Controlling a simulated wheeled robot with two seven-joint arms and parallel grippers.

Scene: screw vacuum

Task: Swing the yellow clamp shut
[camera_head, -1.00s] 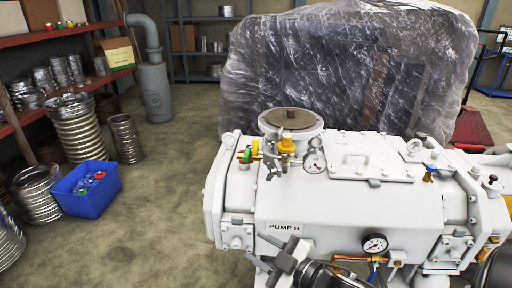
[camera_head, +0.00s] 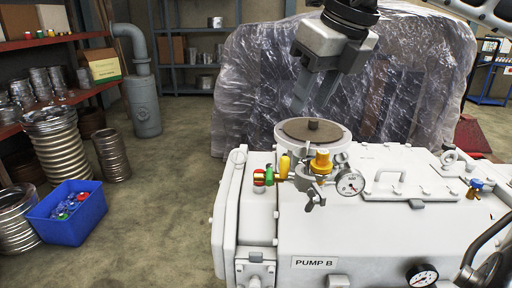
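A small yellow upright piece (camera_head: 284,166), which looks like the yellow clamp, is in the row of fittings on top of the white pump (camera_head: 370,230). It stands between a green part (camera_head: 270,175) and a gold-yellow cap (camera_head: 321,162). How far the clamp stands open is too small to tell. My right gripper (camera_head: 314,100) points down from the top of the view, above the round flange plate (camera_head: 312,131) and apart from the fittings. Its fingers blend with the wrapped background, so their gap is unclear. It holds nothing that I can see. My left gripper is not in view.
A plastic-wrapped bulk (camera_head: 250,90) stands behind the pump. A blue bin (camera_head: 68,215) is on the floor at left. The floor between bin and pump is clear.

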